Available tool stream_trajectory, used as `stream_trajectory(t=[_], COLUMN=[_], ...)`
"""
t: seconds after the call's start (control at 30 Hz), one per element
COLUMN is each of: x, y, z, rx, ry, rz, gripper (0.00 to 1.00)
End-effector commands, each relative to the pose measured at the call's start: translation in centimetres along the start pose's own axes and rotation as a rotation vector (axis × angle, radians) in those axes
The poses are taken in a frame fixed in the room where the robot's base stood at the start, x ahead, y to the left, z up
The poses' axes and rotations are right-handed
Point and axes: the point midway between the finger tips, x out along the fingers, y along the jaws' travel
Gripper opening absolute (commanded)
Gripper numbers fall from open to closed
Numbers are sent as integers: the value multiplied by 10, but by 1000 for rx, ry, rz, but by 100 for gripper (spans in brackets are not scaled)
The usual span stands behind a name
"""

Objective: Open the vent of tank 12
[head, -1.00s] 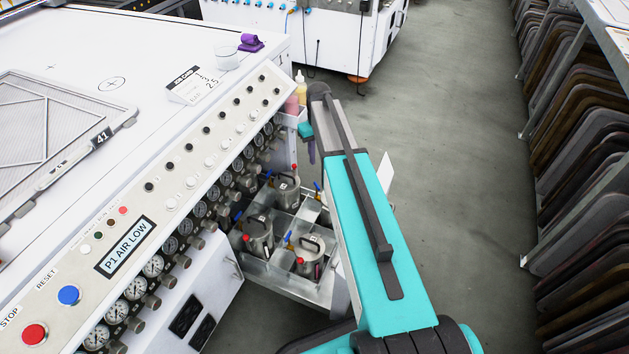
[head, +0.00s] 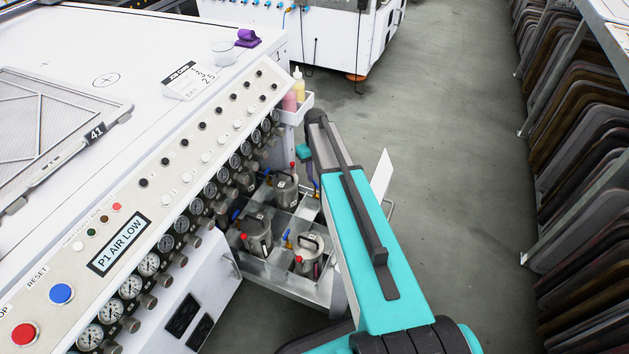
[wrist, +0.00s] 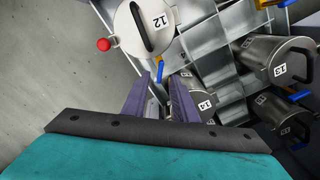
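In the head view my gripper (head: 312,178) is low beside the tank rack, mostly hidden by my arm. I cannot tell which tank there is 12.
Tanks 13 (wrist: 265,58) and 14 (wrist: 200,103) stand close by in the metal rack (head: 285,280). Gauges and a console reading "P1 AIR LOW" (head: 118,245) line the left. Bottles (head: 298,90) stand on a small shelf above the rack.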

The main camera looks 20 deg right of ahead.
Motion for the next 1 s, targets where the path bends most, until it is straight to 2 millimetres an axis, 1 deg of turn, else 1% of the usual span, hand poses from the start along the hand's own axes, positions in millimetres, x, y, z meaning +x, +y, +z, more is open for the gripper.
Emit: stream_trajectory(t=[0.03,0.1,0.3,0.67,0.77,0.8,0.83,1.0], x=[9,17,31,34,34,34,34,34], y=[0,0,-1,-1,-1,-1,-1,-2], z=[0,0,0,0,0,0,0,0], rx=[0,0,-1,-2,-2,-2,-2,-3], ry=[-2,-2,0,0,0,0,0,0], rz=[0,-1,0,0,0,0,0,0], gripper=[26,26,26,26,11,4,0,0])
